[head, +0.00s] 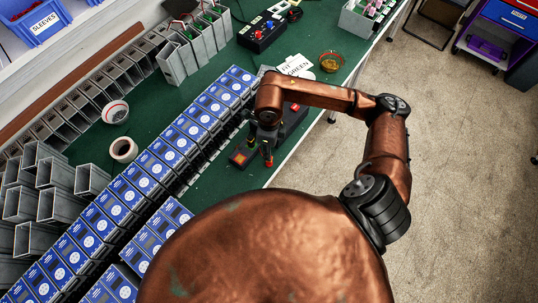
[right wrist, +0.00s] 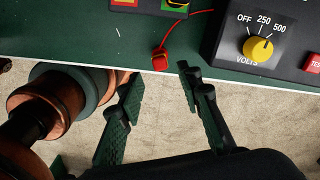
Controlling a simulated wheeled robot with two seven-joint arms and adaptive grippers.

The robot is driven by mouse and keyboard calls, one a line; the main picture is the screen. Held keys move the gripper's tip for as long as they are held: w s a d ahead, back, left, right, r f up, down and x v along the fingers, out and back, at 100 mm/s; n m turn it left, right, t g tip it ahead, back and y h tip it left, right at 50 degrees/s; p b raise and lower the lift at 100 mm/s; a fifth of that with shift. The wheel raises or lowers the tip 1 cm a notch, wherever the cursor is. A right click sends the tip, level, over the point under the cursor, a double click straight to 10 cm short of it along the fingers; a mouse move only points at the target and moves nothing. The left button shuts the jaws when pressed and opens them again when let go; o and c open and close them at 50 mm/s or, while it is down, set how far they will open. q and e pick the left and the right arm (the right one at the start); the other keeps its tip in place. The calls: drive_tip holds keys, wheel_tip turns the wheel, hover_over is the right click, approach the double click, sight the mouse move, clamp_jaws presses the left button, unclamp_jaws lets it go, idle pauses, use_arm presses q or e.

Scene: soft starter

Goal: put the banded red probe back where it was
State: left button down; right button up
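A red probe end (right wrist: 160,59) with a thin red lead shows at the bench edge in the right wrist view; its band cannot be made out. The lead runs up right toward the black tester (right wrist: 268,40) with a yellow dial marked OFF, 250, 500. My right gripper (right wrist: 160,80) is open, its dark fingers apart on either side of and just short of the red probe end, with nothing between the tips. In the head view my right gripper (head: 262,140) points down over the bench's near edge, partly covering the black tester (head: 292,122). My left gripper is not in view.
Rows of blue-fronted units (head: 170,138) stand left of my gripper. A small block with an orange face (head: 241,156) sits close by. A card (head: 297,66), an amber bowl (head: 331,61) and another black control box (head: 262,33) lie farther back.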

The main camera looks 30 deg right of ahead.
drive_tip(key=shift+r, duration=1.9)
